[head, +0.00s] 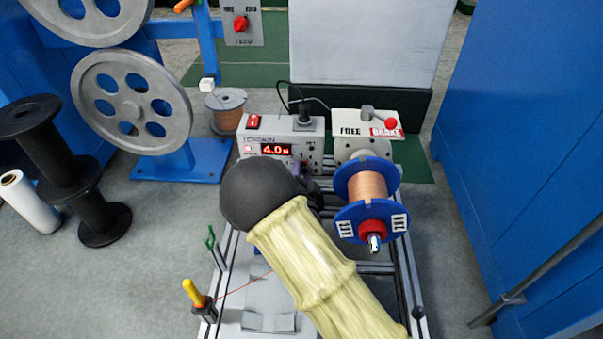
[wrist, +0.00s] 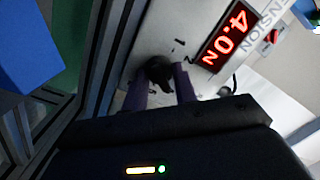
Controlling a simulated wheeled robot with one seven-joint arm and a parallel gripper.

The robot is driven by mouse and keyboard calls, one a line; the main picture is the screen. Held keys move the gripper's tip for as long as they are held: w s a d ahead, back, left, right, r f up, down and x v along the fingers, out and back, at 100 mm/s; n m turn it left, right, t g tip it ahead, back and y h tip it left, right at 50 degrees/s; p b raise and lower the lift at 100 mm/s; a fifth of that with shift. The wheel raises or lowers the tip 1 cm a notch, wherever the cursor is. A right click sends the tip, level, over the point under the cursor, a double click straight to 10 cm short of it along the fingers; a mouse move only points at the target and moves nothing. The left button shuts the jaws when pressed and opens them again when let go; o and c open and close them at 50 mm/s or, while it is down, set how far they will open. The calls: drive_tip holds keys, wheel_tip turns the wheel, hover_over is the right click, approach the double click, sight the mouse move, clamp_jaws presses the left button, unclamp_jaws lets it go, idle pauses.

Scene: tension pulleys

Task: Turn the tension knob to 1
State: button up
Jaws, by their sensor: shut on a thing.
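The grey tension box (head: 252,134) stands at the middle of the bench, with a red display (head: 277,150) that reads 4.0 N. The display also shows in the wrist view (wrist: 230,38), turned on its side. My gripper (wrist: 165,85) has its two fingers shut on the dark tension knob (wrist: 158,68) on the box's front face. In the head view my arm's dark round joint and pale sleeve hide the knob and most of the gripper. The knob's pointer and scale marks are mostly hidden by the fingers.
A blue-flanged copper spool (head: 372,216) stands close at right, with a FREE/BRAKE plate (head: 350,124) behind it. A red switch (head: 253,122) is on the box's top. A yellow-topped post (head: 193,292) and a green guide (head: 211,240) stand at front left.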

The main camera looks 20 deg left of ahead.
drive_tip(key=shift+r, duration=0.15)
drive_tip(key=n+h+p, duration=0.1)
drive_tip(key=n+p, duration=0.5)
drive_tip(key=n, duration=0.1)
drive_tip(key=n+p, duration=0.7)
drive_tip(key=n+h+p, duration=0.1)
drive_tip(key=n+p, duration=0.5)
drive_tip(key=n, duration=0.2)
drive_tip(key=shift+s+a+h+p, duration=0.2)
drive_tip(key=shift+a+h+p, duration=0.1)
drive_tip(key=shift+a, duration=0.1)
drive_tip(key=o, duration=1)
